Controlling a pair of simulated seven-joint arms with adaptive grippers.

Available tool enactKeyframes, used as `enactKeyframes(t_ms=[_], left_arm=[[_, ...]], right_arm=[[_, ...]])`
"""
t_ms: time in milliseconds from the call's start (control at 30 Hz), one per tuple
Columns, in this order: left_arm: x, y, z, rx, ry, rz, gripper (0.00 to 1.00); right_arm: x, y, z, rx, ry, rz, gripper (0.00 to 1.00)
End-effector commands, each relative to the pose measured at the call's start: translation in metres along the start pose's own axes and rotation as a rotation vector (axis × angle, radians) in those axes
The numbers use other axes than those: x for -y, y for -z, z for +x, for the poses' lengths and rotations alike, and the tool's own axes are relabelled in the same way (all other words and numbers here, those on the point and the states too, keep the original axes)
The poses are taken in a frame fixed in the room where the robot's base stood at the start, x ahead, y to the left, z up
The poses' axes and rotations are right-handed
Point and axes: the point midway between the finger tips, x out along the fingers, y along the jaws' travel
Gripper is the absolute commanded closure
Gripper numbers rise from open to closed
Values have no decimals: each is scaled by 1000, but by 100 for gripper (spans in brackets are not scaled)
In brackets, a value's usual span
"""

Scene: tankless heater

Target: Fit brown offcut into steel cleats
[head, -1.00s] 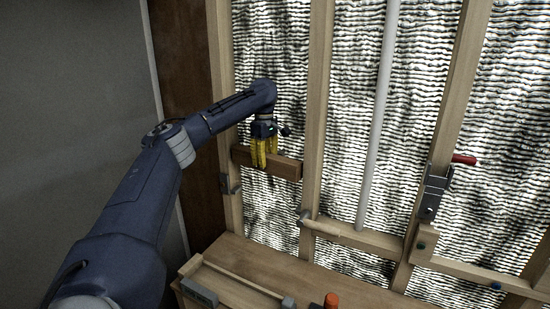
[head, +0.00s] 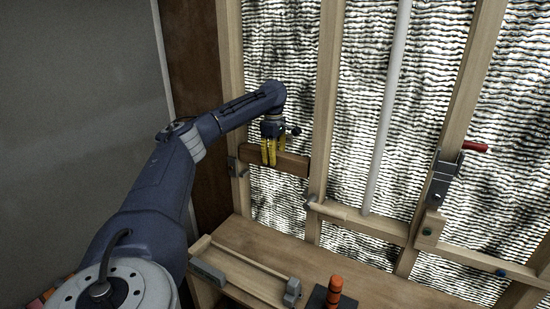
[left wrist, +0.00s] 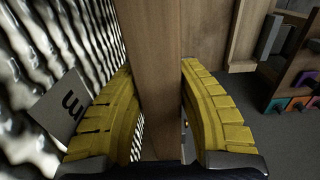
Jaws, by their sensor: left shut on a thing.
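The brown offcut (head: 290,163) lies nearly level across the bay between two wooden studs, in front of the foil insulation. My left gripper (head: 269,163) is shut on it near its middle, fingers pointing down. In the left wrist view, the offcut (left wrist: 150,75) runs between the ribbed yellow fingers (left wrist: 160,110). One steel cleat (head: 234,166) is on the left stud, close to the offcut's left end; I cannot tell whether they touch. The offcut's right end is near the right stud; no cleat there can be told clearly. My right gripper is out of view.
A wooden bench (head: 345,263) stands below, holding a grey-ended wooden tool (head: 240,270) and an orange-handled item (head: 335,290). A pale pipe (head: 388,110) rises at right. A red-handled fitting (head: 445,175) is farther right.

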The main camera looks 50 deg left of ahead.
Motion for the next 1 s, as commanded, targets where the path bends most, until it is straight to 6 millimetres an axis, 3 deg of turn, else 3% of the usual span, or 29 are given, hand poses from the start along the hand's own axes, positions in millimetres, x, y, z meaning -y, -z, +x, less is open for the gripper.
enactKeyframes(t_ms=[467,1000], left_arm=[[0,0,5,-1,3,1,100],[0,0,26,-2,4,2,100]], right_arm=[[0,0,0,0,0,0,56],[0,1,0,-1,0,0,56]])
